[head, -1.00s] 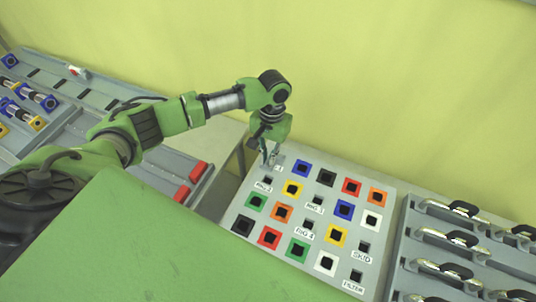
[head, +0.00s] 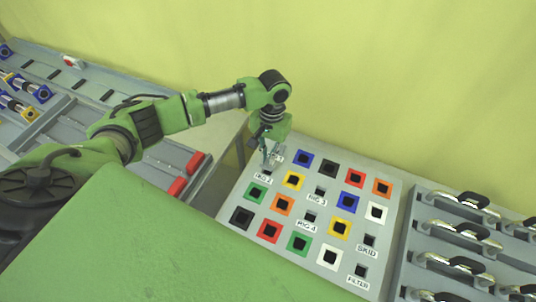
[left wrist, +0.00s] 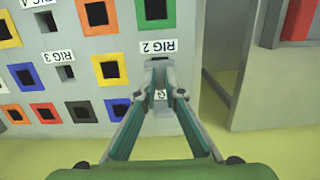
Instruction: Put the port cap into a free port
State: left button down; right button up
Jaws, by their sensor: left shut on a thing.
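My left gripper (head: 267,166) is at the grey panel (head: 399,184), over the place just above the RIG 2 label (head: 263,177). In the left wrist view the two fingers (left wrist: 159,66) close together at their tips, beside the upside-down RIG 2 label. A small grey piece between the tips looks like the port cap (left wrist: 158,62); the fingers hide most of it. I cannot tell how deep it sits in the RIG 2 port. Dark openings show at RIG 3 (head: 320,190), RIG 4 (head: 308,215), SKID (head: 369,240) and FILTER (head: 361,270). My right gripper is out of view.
Several colour-framed square ports, such as the yellow one (head: 293,180) and the green one (head: 257,193), surround the labelled ones. A rack with black handles (head: 410,245) stands at the right. Grey trays with red blocks (head: 195,163) lie at the left. A yellow wall is behind.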

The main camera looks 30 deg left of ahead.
pick_arm(q)
jog(key=shift+f+b, duration=0.4)
jog(key=shift+f, duration=1.15)
jog(key=shift+f, duration=0.25)
jog(key=c, duration=2)
grip_release()
jog(key=shift+c, duration=0.2)
jog(key=r, duration=0.4)
jog(key=w+r, duration=0.1)
jog(key=r, duration=0.7)
jog(key=shift+w, duration=0.25)
jog(key=shift+p, duration=0.3)
